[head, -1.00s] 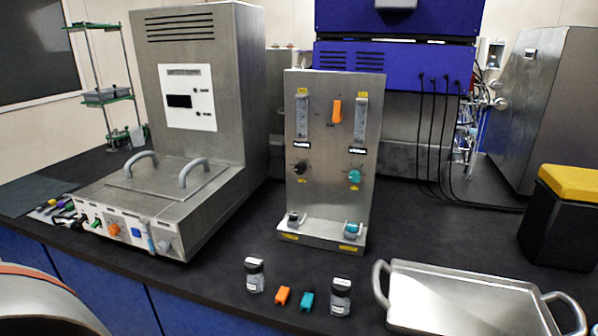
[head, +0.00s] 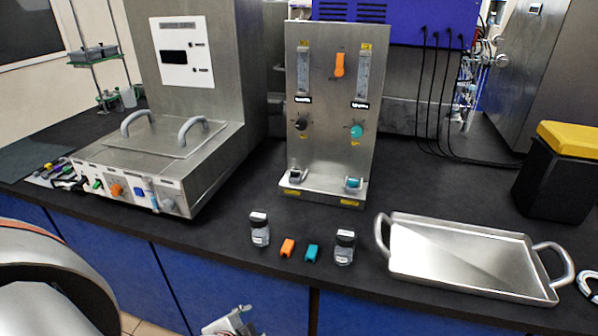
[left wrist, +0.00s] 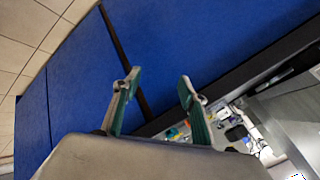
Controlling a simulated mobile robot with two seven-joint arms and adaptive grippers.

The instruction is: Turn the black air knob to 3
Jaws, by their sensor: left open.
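The control panel (head: 330,150) is an upright steel plate on the bench. The black air knob (head: 302,122) is at its lower left, below a flow tube (head: 303,75). The knob's pointer and scale are too small to read. A teal knob (head: 356,130) is to its right, and an orange switch (head: 339,65) is above. My left gripper (left wrist: 159,78) is open and empty in the left wrist view, its green-padded fingers spread before blue cabinet fronts. Only part of it shows at the bottom of the head view, below the bench edge and apart from the knob. My right gripper is not in view.
Two small bottles (head: 260,230) (head: 345,247), an orange piece (head: 288,248) and a teal piece (head: 312,252) stand before the panel. A steel tray (head: 478,280) is at right. A steel unit with handles (head: 150,165) is at left.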

